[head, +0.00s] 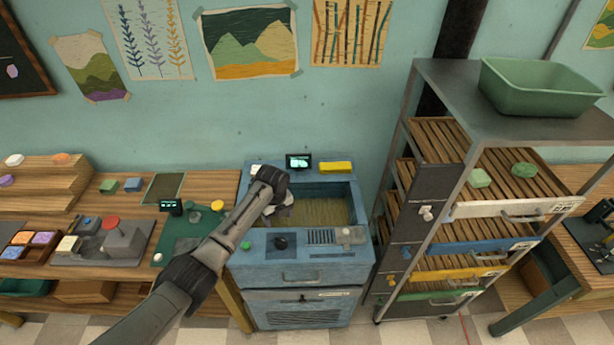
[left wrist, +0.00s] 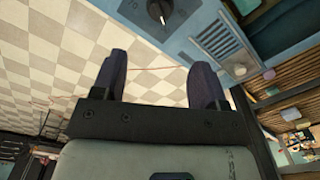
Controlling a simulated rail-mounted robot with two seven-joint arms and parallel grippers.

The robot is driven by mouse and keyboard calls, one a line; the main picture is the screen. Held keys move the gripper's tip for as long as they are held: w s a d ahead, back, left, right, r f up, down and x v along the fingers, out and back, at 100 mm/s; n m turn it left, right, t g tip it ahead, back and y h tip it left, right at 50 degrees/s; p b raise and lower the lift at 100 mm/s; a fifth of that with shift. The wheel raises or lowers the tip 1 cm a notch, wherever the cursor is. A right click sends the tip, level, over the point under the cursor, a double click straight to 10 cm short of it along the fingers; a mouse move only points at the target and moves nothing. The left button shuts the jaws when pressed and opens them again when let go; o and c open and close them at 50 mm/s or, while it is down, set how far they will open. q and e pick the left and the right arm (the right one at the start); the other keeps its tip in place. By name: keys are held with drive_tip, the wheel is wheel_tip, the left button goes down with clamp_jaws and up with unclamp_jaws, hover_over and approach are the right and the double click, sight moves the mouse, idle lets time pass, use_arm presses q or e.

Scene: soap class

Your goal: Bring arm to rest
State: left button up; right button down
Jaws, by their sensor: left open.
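My left arm reaches in from the lower left of the head view. Its gripper (head: 277,212) is over the left part of the blue machine (head: 322,272), partly hidden by my own wrist. In the left wrist view the two dark fingers of the left gripper (left wrist: 160,72) stand wide apart with nothing between them. Beyond them show the checkered floor and the blue machine's front with its dark knob (left wrist: 158,12). My right gripper is in neither view.
A metal rack (head: 492,211) with coloured drawers stands right of the machine, a green tub (head: 540,88) on its top. A wooden bench (head: 221,188) with a grey press (head: 122,243) is at the left. Checkered floor (left wrist: 60,75) lies open in front.

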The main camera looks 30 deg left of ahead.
use_arm(q)
drive_tip(key=w+d+r+n+t+y, duration=0.1)
drive_tip(key=w+r+n+t, duration=0.15)
drive_tip(key=r+n, duration=0.45)
drive_tip(key=w+d+r+n+t+y, duration=0.1)
drive_tip(key=w+d+r+n+t, duration=0.15)
drive_tip(key=r+n, duration=0.55)
drive_tip(key=s+d+r+n+t+p, duration=0.2)
drive_tip(key=s+d+r+n+t, duration=0.3)
drive_tip(key=r, duration=0.3)
drive_tip(key=s+d+f+n+h+p, duration=0.1)
drive_tip(key=s+d+p, duration=0.15)
drive_tip(key=s, duration=0.55)
drive_tip(key=s+d+f+p, duration=0.1)
drive_tip(key=s+d, duration=0.2)
drive_tip(key=s, duration=0.5)
drive_tip(key=s+d+f+g+p, duration=0.1)
drive_tip(key=s+f, duration=0.4)
drive_tip(key=s, duration=0.6)
drive_tip(key=s+d+f+g+h+p, duration=0.1)
drive_tip(key=s+f+g+p, duration=0.3)
drive_tip(key=s, duration=0.8)
wheel_tip(320, 180, down, 3)
drive_tip(key=shift+s+d+r+n+g, duration=0.2)
drive_tip(key=shift+s+n+g, duration=0.1)
drive_tip(key=shift+g, duration=0.4)
